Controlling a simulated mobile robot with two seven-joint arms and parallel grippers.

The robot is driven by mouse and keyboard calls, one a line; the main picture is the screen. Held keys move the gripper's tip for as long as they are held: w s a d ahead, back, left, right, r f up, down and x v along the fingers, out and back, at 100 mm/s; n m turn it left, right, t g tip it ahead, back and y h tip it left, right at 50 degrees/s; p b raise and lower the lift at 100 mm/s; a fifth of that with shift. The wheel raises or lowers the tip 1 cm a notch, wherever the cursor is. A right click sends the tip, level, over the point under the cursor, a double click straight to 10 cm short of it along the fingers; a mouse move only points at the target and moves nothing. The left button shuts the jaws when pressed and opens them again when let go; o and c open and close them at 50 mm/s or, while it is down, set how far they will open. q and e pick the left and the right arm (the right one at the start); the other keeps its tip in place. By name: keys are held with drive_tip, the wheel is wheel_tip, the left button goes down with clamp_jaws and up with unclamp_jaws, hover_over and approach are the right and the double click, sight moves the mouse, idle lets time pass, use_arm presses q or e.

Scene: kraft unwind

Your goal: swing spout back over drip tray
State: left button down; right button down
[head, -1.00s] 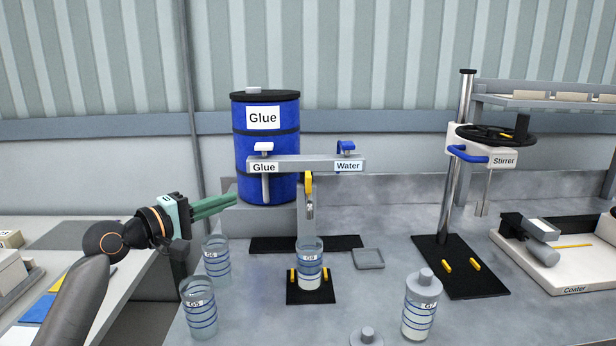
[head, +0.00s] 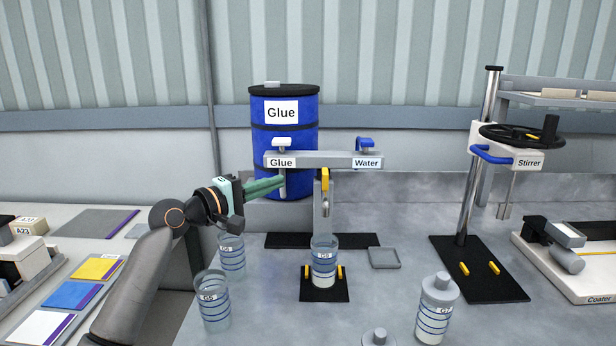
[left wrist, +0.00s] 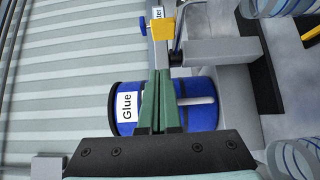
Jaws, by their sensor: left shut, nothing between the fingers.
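The swing spout hangs from the tap bar with a yellow handle (head: 325,180) and a grey metal outlet (head: 326,206). It points down above glass jar G8 (head: 324,266). The yellow handle also shows in the left wrist view (left wrist: 162,28), beyond the fingertips. A small square grey tray (head: 384,258), seemingly the drip tray, lies right of the jar, apart from the spout. My left gripper (head: 282,182) has green fingers shut and empty. In the head view its tips lie beside the Glue outlet pipe, left of the spout; contact cannot be told. My right gripper is out of view.
The blue Glue drum (head: 284,142) stands behind the tap bar (head: 330,160). Open jars stand front left, including G5 (head: 213,302). Lidded jar G7 (head: 437,308) stands front right. The stirrer (head: 512,150) is farther right. The counter between tray and G7 is clear.

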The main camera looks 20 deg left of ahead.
sight(325, 187)
use_arm(q)
drive_tip(key=w+d+p, duration=0.1)
drive_tip(key=w+d, duration=0.4)
drive_tip(key=d, duration=0.1)
drive_tip(key=shift+w, duration=0.2)
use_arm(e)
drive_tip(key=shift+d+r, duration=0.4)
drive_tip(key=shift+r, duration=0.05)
use_arm(q)
drive_tip(key=shift+d, duration=0.1)
